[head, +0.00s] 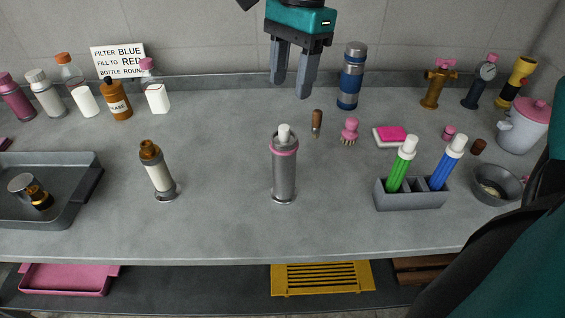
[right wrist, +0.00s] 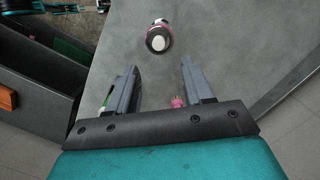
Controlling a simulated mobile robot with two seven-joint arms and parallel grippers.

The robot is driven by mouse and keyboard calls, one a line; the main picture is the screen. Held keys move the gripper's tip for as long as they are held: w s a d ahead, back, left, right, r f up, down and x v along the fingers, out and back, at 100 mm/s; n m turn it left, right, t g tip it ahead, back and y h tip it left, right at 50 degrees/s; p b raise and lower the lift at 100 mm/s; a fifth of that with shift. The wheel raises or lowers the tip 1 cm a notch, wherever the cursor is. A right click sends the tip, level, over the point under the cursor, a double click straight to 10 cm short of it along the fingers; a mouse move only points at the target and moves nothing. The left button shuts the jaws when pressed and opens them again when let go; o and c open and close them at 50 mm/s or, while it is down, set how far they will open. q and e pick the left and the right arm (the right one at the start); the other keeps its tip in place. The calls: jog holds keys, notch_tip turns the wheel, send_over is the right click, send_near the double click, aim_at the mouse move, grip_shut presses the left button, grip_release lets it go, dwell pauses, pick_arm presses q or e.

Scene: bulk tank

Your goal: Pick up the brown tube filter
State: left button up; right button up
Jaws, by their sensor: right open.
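A slim white tube with a brown top (head: 157,175) leans slightly in a round metal base at centre left of the counter. It is the only upright brown-topped tube there, but I cannot tell for sure that it is the brown tube filter. A grey metal cylinder with a pink ring and white top (head: 284,170) stands at the middle; it also shows in the right wrist view (right wrist: 158,37). My right gripper (head: 290,88) is open and empty, high at the top middle, fingers pointing down; it also shows in the right wrist view (right wrist: 160,68). My left gripper is not in view.
A rack (head: 412,196) holds green (head: 400,167) and blue (head: 446,166) tubes at right. A dark tray (head: 85,185) lies at left. Counter between the brown-topped tube and the metal cylinder is clear.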

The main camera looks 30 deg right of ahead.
aim_at(285, 127)
jog(key=f, duration=0.2)
jog(key=a+f, duration=0.1)
jog(key=f, duration=0.5)
jog(key=shift+s+a, duration=0.15)
jog(key=shift+s, duration=0.05)
grip_shut()
dwell(0.4)
